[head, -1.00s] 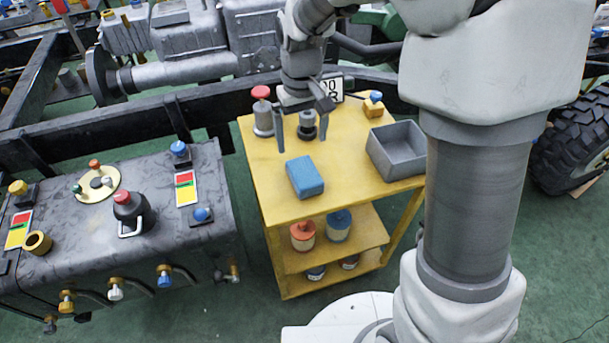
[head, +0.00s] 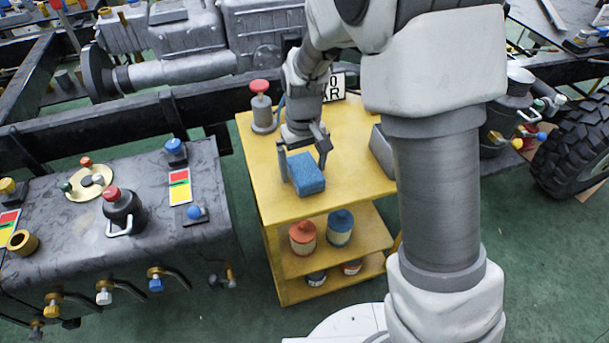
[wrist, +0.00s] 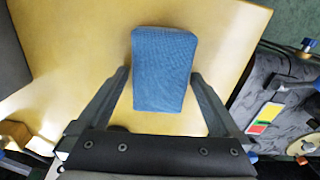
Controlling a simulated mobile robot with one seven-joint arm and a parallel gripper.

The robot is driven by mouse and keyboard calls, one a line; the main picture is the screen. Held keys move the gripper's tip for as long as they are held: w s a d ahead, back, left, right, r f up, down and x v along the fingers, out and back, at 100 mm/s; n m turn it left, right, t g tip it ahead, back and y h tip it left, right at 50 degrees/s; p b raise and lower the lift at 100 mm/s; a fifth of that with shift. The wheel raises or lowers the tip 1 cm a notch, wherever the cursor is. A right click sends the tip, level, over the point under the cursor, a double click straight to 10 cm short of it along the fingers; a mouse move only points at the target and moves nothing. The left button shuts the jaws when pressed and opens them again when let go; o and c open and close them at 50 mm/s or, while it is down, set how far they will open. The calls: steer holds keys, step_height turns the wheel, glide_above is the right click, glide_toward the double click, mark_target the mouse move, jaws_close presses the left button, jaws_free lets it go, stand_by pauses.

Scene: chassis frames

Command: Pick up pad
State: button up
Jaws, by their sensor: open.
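The pad is a blue block (head: 307,174) lying on the yellow top of the cart (head: 345,190), near its front. My gripper (head: 304,172) is over it, pointing down, with one finger on each side of the pad. In the wrist view the pad (wrist: 164,70) lies ahead of and partly between the two open fingers (wrist: 160,80), with a gap on each side. I cannot tell the exact height of the fingertips above the cart top. Nothing is held.
A red-topped grey post (head: 263,108) stands at the cart's back left. A grey bin (head: 382,150) is on the right, partly hidden by my arm. Orange-lidded (head: 302,238) and blue-lidded jars (head: 340,227) stand on the shelf below. A dark tank (head: 130,245) stands left.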

mark_target(303, 165)
steer(key=shift+r, duration=0.1)
steer(key=c, duration=1.2)
steer(key=shift+r, duration=0.15)
step_height(303, 165, up, 4)
steer(key=shift+r+p, duration=0.25)
steer(key=shift+p, duration=0.9)
steer(key=s+d+r+p, duration=0.1)
steer(key=s+d+r, duration=0.1)
steer(key=d, duration=0.1)
steer(key=s+d+r+p, duration=0.1)
steer(key=s+d+r, duration=0.1)
steer(key=d, duration=0.1)
steer(key=s+d+r, duration=0.2)
steer(key=d, duration=0.1)
steer(key=shift+s+d+r+p, duration=0.1)
steer(key=shift+s+d+p, duration=0.15)
steer(key=shift+s+p, duration=0.15)
